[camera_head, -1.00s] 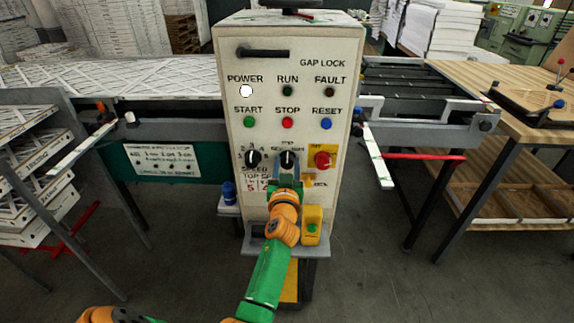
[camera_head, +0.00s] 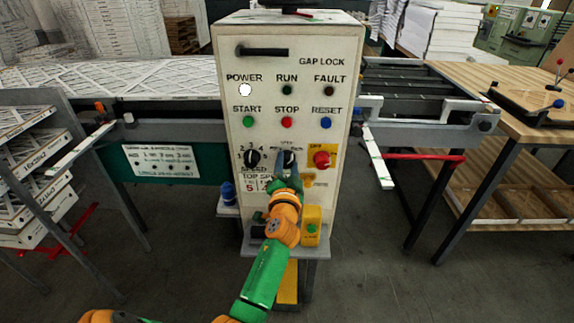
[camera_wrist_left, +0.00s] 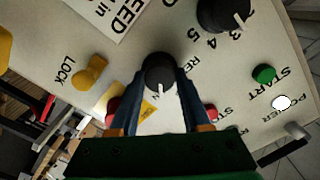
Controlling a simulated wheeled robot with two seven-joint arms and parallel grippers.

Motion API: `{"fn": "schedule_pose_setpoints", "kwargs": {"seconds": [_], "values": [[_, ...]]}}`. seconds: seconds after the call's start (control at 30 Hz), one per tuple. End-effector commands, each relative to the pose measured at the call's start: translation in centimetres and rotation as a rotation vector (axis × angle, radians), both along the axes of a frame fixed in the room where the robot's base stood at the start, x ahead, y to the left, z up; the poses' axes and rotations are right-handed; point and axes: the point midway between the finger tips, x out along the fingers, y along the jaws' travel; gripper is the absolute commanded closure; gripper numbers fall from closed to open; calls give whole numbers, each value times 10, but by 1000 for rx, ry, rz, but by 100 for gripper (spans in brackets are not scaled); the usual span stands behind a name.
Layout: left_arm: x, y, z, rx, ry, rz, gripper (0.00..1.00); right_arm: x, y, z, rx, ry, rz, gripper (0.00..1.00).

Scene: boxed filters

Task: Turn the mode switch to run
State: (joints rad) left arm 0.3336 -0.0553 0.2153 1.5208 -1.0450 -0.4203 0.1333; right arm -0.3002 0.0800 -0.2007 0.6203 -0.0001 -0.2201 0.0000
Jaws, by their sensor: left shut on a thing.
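The mode switch is a black round knob (camera_head: 289,159) with a white pointer line, below the red STOP button on the panel's lower middle. It also shows in the left wrist view (camera_wrist_left: 159,70), where its white pointer points down the picture toward my palm. My left gripper (camera_head: 288,170) is shut on this knob. In the left wrist view its two blue fingers (camera_wrist_left: 160,88) lie on either side of the knob. The printed labels around the knob are partly hidden by the fingers, so I cannot read which mode it points at. My right gripper is out of view.
The white control cabinet (camera_head: 236,38) carries a similar black speed knob (camera_head: 252,159) close on the left and a red knob (camera_head: 321,159) on the right. A yellow box with a green button (camera_head: 311,227) stands on the ledge below. The POWER lamp (camera_head: 245,90) glows white.

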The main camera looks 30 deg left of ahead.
Motion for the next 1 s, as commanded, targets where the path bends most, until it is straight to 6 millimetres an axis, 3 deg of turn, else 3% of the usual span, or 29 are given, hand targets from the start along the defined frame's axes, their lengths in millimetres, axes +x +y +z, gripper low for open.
{"fn": "schedule_pose_setpoints", "kwargs": {"seconds": [0.67,0.7,0.77,0.8,1.0], "values": [[0,0,1,53,30,-1,100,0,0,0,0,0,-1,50],[0,0,1,52,30,-1,45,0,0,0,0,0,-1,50],[0,0,1,52,30,-1,29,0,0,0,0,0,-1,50],[0,0,1,52,30,-1,24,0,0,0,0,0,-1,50],[0,0,0,51,30,-1,24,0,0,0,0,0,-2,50]]}}
